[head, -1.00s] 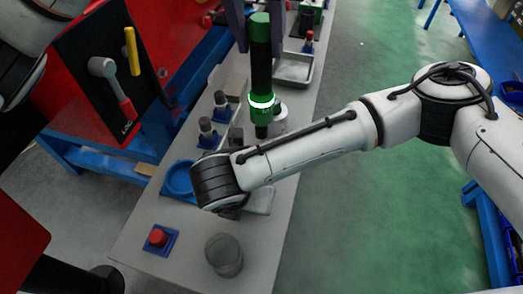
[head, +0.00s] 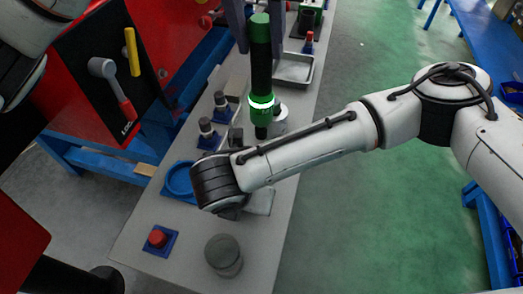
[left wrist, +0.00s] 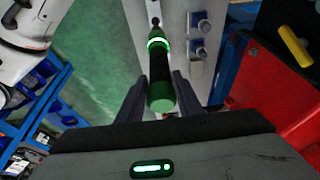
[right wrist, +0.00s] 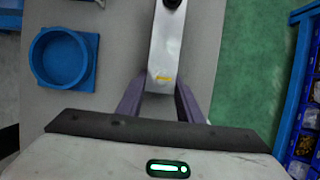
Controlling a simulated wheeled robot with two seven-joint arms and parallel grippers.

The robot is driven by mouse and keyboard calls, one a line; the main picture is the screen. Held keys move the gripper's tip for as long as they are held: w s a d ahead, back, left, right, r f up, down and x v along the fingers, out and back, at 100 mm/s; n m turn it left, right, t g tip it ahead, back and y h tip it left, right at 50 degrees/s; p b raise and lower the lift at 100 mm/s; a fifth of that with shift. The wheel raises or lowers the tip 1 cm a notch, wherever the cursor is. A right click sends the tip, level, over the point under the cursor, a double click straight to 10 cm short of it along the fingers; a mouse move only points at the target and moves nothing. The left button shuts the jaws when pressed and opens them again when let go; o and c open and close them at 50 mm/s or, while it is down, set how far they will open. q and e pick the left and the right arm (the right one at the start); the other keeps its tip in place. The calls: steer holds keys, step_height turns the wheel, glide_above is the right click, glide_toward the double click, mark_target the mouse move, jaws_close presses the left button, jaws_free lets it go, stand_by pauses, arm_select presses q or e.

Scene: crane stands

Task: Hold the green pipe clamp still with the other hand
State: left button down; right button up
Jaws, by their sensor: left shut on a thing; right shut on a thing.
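My left gripper (head: 259,50) is at the top of the head view, shut on a green and black driver-like tool (head: 261,75) with a glowing ring. The tool hangs upright, its tip near a pale round part (head: 279,117) on the bench; I cannot tell if they touch. It also shows between the fingers in the left wrist view (left wrist: 160,75). My right gripper (right wrist: 160,102) is shut on a grey metal bar (right wrist: 167,45) with a yellow mark; my arm hides it in the head view. A green fixture (head: 318,16) stands at the back; I cannot tell whether it is the pipe clamp.
The narrow grey bench (head: 150,225) carries a blue ring holder (head: 179,180), a red button (head: 157,238), a grey round-topped thing (head: 223,251) and a metal tray (head: 295,68). A red tool panel is on the left. Green floor lies open to the right.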

mark_target(259, 71)
arm_select(q)
steer(key=shift+m+h, duration=0.3)
steer(key=shift+m, duration=0.6)
steer(key=shift+a+f, duration=0.15)
steer(key=shift+f, duration=2.1)
steer(key=shift+n+y, duration=0.4)
steer(key=shift+n, duration=1)
steer(key=shift+f, duration=1.15)
stand_by(1.1)
